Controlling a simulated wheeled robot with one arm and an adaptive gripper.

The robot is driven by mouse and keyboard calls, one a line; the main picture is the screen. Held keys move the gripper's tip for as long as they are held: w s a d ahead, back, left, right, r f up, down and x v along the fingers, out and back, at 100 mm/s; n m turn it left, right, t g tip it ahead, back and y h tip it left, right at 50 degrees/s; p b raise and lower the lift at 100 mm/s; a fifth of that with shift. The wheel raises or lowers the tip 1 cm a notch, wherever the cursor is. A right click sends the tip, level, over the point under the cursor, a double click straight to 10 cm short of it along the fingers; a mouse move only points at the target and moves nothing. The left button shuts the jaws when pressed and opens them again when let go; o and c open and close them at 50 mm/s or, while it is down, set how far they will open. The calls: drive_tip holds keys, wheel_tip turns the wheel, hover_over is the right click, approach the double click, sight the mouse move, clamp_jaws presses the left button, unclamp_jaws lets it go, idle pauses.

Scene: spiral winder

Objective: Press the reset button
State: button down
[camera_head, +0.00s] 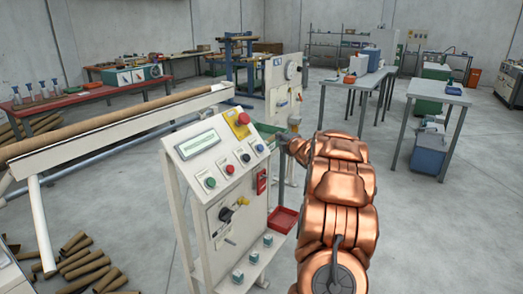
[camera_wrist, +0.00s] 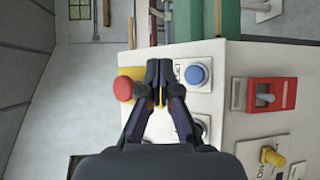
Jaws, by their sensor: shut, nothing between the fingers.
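The white control panel (camera_head: 197,212) stands in the middle of the head view, with a sloped face carrying a row of round buttons. A blue button (camera_head: 259,148) sits at the right end of the row; its label is too small to read, so I cannot confirm it is the reset button. In the wrist view a blue button (camera_wrist: 197,74) is just right of my gripper (camera_wrist: 158,88). The fingers are shut and empty over the panel, and hide part of it. Whether they touch it is unclear.
A red emergency-stop button (camera_wrist: 123,89) on a yellow base is close left of the fingers. A red switch (camera_wrist: 285,94) is at the right. A red tray (camera_head: 283,219) hangs low beside the panel. A long cardboard tube (camera_head: 100,122) lies left.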

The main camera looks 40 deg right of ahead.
sight(261, 148)
drive_tip(key=w+a+f+b, duration=0.1)
drive_tip(key=w+f+b, duration=0.2)
drive_tip(key=w+f, duration=0.1)
drive_tip(key=shift+w+a+f, duration=0.25)
drive_tip(key=shift+w+f, duration=0.05)
drive_tip(key=shift+w, duration=0.3)
drive_tip(key=shift+w+f, duration=0.1)
idle(1.1)
drive_tip(key=shift+w+a+f+b, duration=0.15)
drive_tip(key=shift+w+b, duration=0.1)
drive_tip(key=shift+b, duration=0.25)
drive_tip(key=shift+w+a+f+b, duration=0.1)
drive_tip(key=shift+w+f+b, duration=0.2)
drive_tip(key=shift+w+b, duration=0.05)
idle(0.7)
drive_tip(key=shift+s+r, duration=0.1)
drive_tip(key=shift+s, duration=0.05)
drive_tip(key=shift+s+d+r+p, duration=0.2)
drive_tip(key=shift+s+r+p, duration=0.2)
drive_tip(key=shift+s, duration=0.1)
idle(0.4)
